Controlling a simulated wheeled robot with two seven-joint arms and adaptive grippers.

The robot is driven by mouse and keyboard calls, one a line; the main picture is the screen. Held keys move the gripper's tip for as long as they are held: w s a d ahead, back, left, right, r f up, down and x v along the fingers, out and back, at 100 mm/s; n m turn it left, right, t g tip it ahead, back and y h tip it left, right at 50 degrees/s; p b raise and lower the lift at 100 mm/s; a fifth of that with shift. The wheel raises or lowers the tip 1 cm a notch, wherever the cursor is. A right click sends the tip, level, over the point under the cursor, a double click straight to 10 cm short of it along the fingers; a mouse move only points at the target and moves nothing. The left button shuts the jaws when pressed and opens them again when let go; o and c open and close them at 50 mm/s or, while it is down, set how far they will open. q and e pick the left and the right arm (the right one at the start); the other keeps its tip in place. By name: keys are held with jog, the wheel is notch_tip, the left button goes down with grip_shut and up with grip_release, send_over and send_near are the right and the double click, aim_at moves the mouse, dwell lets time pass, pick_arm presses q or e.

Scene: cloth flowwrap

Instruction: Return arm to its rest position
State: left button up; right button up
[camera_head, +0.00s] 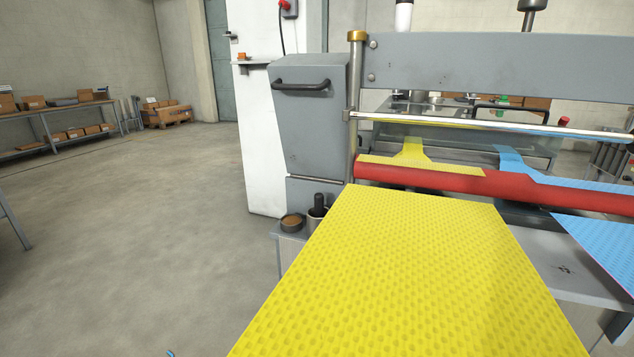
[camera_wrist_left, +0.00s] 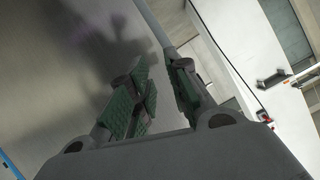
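My left gripper (camera_wrist_left: 163,85) shows in the left wrist view. Its dark fingers with green pads stand apart with a gap between them, and nothing is held. Behind it is a plain grey surface with a blurred dark shadow. Neither gripper shows in the head view; my right gripper is in no view. A yellow textured cloth (camera_head: 400,270) lies flat in front of the machine.
The grey machine (camera_head: 490,65) with a metal bar spans the right. The floor (camera_head: 130,240) at the left is open. A shelf bench (camera_head: 60,115) with boxes stands far back.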

pick_arm(q)
jog(key=shift+a, duration=0.1)
dwell(0.3)
